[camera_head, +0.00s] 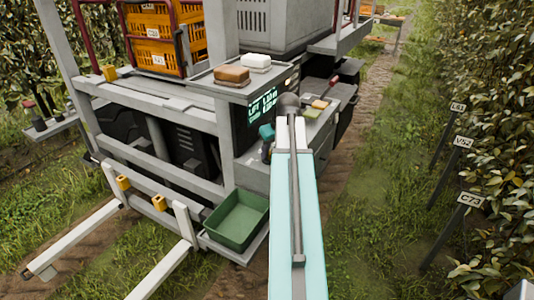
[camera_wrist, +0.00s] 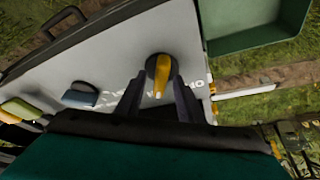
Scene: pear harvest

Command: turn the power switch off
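The power switch looks to be the rotary knob with a yellow handle on a dark round base (camera_wrist: 163,68), on a pale grey panel (camera_wrist: 110,62) in the wrist view. Its handle points down the picture, toward my gripper. White lettering beside it is partly hidden and hard to read. My gripper (camera_wrist: 160,88) is open, one dark finger on each side of the handle, with visible gaps. Whether the fingers reach the handle's depth I cannot tell. In the head view my gripper (camera_head: 267,141) is small and dark beside the console; the switch is not clearly visible there.
A blue-grey knob (camera_wrist: 81,95) and a yellow-green block (camera_wrist: 21,109) are left of the switch. A green tray (camera_head: 238,219) sits below the console. A screen (camera_head: 262,104) and a shelf with brown and white blocks (camera_head: 232,75) stand above. Grass lies right.

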